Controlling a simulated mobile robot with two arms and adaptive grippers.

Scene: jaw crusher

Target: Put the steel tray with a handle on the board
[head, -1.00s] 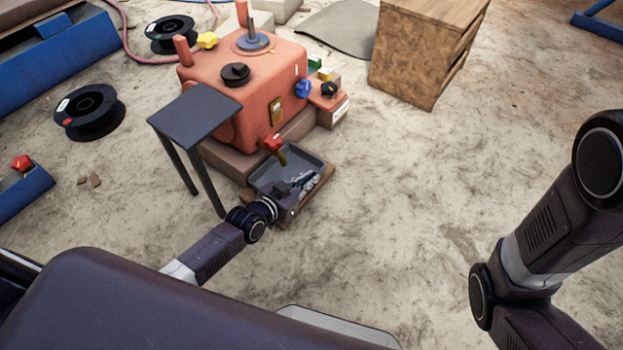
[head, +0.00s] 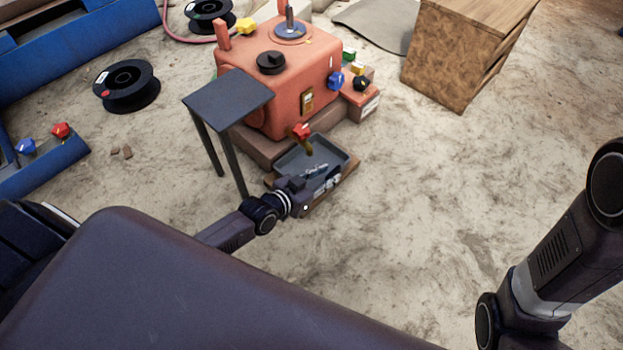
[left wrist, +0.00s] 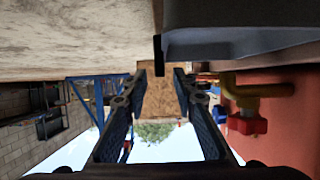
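The dark grey steel tray (head: 332,150) sits low in front of the orange crusher in the head view, over the brown board (head: 350,172). The board's edges show around it; I cannot tell whether they touch. My left gripper (head: 326,181) is at the tray's near side. In the left wrist view the tray (left wrist: 235,42) is at the upper right, with the picture upside down. A dark upright piece, seemingly its handle (left wrist: 158,55), stands around the line between the open fingers (left wrist: 160,80). No grip on it shows. My right gripper is out of view.
The orange crusher (head: 275,85) with a red knob (head: 301,131) rises just behind the tray. A dark stand (head: 228,98) is close on the left. A wooden box (head: 455,50) stands at back right. Floor on the right is clear.

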